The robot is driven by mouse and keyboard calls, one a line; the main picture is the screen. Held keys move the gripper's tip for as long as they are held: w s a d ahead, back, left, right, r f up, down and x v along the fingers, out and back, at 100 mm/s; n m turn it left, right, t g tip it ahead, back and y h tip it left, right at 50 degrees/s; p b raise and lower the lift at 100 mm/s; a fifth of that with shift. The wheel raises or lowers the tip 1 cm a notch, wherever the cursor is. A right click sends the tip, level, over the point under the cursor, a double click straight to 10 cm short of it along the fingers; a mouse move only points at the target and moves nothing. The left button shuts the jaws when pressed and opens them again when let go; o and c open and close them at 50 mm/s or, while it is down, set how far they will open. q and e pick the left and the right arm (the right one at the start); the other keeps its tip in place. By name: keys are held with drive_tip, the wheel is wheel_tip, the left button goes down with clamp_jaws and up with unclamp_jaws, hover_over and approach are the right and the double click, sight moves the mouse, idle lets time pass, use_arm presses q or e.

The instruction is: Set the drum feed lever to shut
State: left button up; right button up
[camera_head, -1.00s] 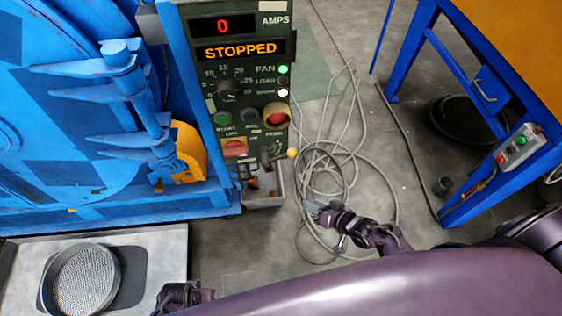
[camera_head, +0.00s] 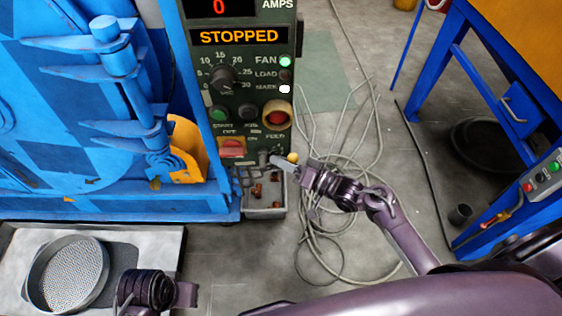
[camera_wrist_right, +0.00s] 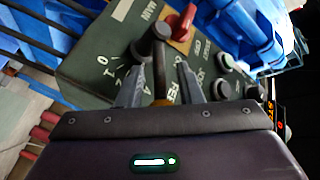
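The drum feed lever, with a yellow ball knob (camera_head: 292,157), is low on the dark green control panel (camera_head: 243,50), beside the FEED label. My right gripper (camera_head: 281,162) is at the lever in the head view. In the right wrist view its two fingers (camera_wrist_right: 161,68) are apart, with the lever shaft (camera_wrist_right: 159,60) between them; contact cannot be made out. Dial marks 0 and 1 show on the panel to the left of the shaft. My left gripper (camera_head: 150,291) is at the lower left, partly seen, its fingers unclear. The panel display reads STOPPED.
A red switch (camera_head: 231,147) is close left of the lever. Below the panel stands a grey bin (camera_head: 266,212) with brown bits. The blue drum machine (camera_head: 60,110) is left, with a round perforated tray (camera_head: 68,272) in front. Loose cables (camera_head: 345,165) lie right.

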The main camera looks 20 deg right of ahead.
drive_tip(key=shift+w+a, duration=0.25)
drive_tip(key=shift+w, duration=0.05)
clamp_jaws()
idle(0.3)
